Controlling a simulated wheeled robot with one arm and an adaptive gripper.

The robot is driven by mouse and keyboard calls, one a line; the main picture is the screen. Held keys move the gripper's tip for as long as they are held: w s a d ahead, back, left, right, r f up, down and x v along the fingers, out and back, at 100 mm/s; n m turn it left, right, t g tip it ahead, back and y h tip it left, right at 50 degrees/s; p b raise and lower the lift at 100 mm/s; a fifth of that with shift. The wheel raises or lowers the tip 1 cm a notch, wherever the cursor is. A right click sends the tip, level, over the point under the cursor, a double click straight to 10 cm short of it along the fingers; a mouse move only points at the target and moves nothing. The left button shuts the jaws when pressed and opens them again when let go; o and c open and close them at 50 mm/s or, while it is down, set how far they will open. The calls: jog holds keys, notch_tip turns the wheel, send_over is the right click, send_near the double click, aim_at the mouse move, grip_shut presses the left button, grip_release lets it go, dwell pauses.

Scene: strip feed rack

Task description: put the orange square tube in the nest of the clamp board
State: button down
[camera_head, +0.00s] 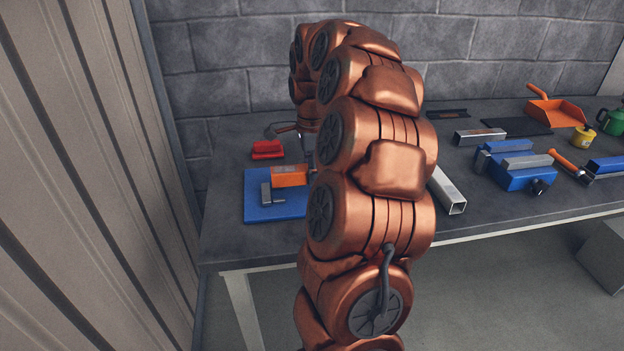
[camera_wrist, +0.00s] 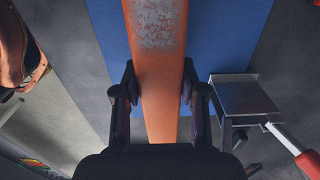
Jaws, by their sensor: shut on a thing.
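The orange square tube (camera_head: 288,177) is over the far part of the blue clamp board (camera_head: 290,209) in the head view. I cannot tell whether it touches the board. In the wrist view the tube (camera_wrist: 158,75) runs lengthwise between the two dark fingers of my gripper (camera_wrist: 160,98), which is shut on it. The tube has a worn grey patch. The blue board (camera_wrist: 225,40) shows beneath it. A grey upright block (camera_head: 266,194) stands on the board, nearer than the tube. The nest cannot be made out. My arm hides the board's right side in the head view.
A red object (camera_head: 267,149) lies behind the board. Right of my arm are a pale square tube (camera_head: 447,190), a blue vise (camera_head: 518,170), and an orange dustpan (camera_head: 556,112). In the wrist view a grey plate (camera_wrist: 243,97) and a red handle (camera_wrist: 309,163) are at right.

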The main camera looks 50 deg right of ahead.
jog(key=shift+f+p, duration=0.35)
jog(key=shift+f, duration=1.4)
jog(key=shift+f, duration=0.2)
jog(key=c, duration=0.7)
grip_release()
jog(key=shift+o, duration=0.2)
notch_tip(320, 180, up, 12)
jog(key=shift+r+b, duration=0.2)
jog(key=shift+b, duration=0.55)
jog(key=shift+a, duration=0.1)
